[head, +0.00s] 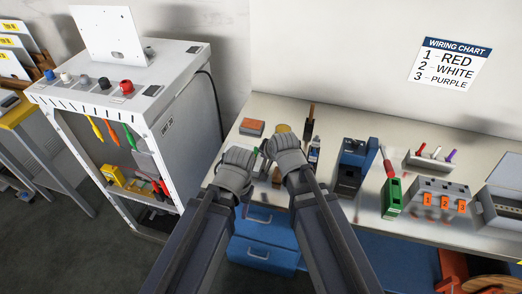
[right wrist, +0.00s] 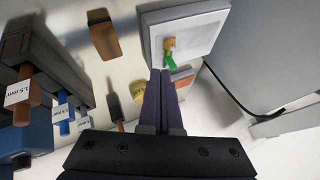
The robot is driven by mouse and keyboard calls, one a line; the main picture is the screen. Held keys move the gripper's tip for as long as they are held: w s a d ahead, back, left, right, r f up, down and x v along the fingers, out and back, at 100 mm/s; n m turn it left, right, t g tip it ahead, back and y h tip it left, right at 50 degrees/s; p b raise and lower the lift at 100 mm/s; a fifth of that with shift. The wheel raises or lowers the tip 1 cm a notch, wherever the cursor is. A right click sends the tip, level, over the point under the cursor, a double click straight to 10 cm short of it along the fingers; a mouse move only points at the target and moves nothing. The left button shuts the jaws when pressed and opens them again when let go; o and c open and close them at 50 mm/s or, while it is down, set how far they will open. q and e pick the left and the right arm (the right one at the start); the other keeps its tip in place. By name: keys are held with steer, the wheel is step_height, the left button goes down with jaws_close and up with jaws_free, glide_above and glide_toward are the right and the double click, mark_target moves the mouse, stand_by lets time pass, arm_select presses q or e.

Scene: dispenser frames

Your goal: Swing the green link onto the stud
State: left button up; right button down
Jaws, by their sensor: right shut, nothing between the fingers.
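The green link (right wrist: 170,60) is a small piece on the face of a pale grey box (right wrist: 208,22) in the right wrist view. A brass-orange part (right wrist: 169,43) sits at its upper end; I cannot tell if this is the stud. My right gripper (right wrist: 161,73) is shut and empty. Its dark fingertips are close below the green link, and I cannot tell whether they touch it. In the head view my right gripper (head: 267,150) is over the left end of the bench. My left gripper (head: 228,182) is beside it; its fingers are hidden.
The bench holds an orange block (head: 252,127), a bottle (head: 314,154), a blue device (head: 358,155), a green box (head: 391,198) and a numbered grey block (head: 438,195). A white cabinet (head: 180,95) stands left. Blue drawers (head: 262,240) are below.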

steer(key=shift+s+a+r+p, duration=0.1)
steer(key=shift+s+r+p, duration=0.4)
steer(key=shift+s+r, duration=0.45)
steer(key=shift+w+r, duration=0.1)
steer(key=shift+w, duration=0.1)
steer(key=shift+s, duration=0.1)
steer(key=s+d+f+n+g+h, duration=0.1)
steer(key=s+f+n+g, duration=0.1)
steer(key=s, duration=0.6)
steer(key=s+d+f+n+g+h, duration=0.1)
steer(key=s+f+n+g+h, duration=0.1)
steer(key=s+n+g, duration=0.3)
steer(key=s+n, duration=0.2)
steer(key=s, duration=0.1)
steer(key=shift+s+h, duration=0.3)
steer(key=shift+s, duration=0.1)
steer(key=shift+f, duration=0.15)
